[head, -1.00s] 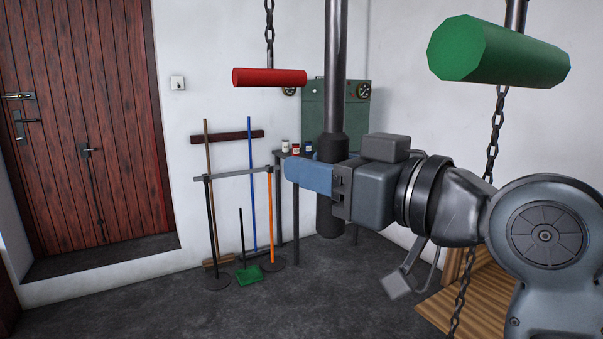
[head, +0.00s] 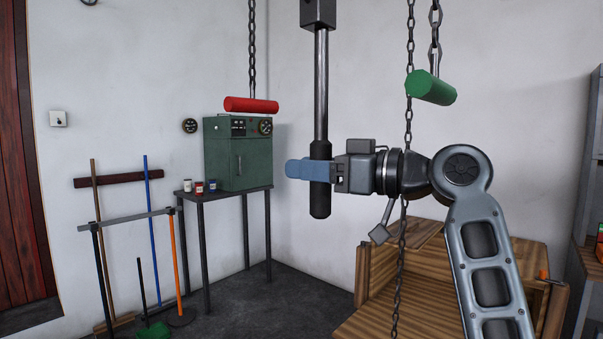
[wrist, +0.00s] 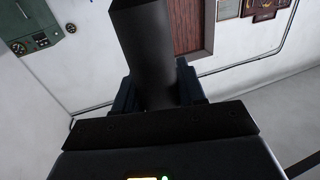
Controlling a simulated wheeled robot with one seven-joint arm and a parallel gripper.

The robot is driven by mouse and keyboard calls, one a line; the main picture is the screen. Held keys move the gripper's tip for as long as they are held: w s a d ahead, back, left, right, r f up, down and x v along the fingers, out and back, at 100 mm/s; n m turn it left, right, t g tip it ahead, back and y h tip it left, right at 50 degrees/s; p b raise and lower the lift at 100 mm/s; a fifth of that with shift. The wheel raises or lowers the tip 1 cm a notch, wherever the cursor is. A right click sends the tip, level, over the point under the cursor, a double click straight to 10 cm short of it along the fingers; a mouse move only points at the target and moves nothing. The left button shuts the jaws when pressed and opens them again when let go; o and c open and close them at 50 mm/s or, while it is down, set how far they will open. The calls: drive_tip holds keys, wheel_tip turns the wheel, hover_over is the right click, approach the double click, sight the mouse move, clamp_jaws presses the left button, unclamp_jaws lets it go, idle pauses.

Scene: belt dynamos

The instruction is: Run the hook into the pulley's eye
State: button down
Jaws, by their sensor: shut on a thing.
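My gripper (head: 318,170), with blue fingers, is shut on the black grip of an upright grey rod (head: 321,85). The grip's lower end (head: 320,208) shows below the fingers. The rod rises to a dark block (head: 318,14) cut off by the top edge of the head view. In the wrist view the black grip (wrist: 148,50) stands between the fingers. I cannot make out a hook or a pulley's eye; whatever lies above the block is out of view.
A red cylinder (head: 251,105) and a green cylinder (head: 431,87) hang on chains. Another chain (head: 409,60) hangs just behind my arm. A green cabinet (head: 237,155) stands on a table (head: 225,195) at left. A wooden crate-like bench (head: 415,285) stands at lower right.

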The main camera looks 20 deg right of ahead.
drive_tip(key=c, duration=0.8)
unclamp_jaws()
drive_tip(key=shift+o, duration=0.2)
drive_tip(key=b+v, duration=0.1)
drive_tip(key=v, duration=0.6)
drive_tip(key=shift+s+d+b, duration=0.25)
drive_tip(key=shift+b, duration=0.05)
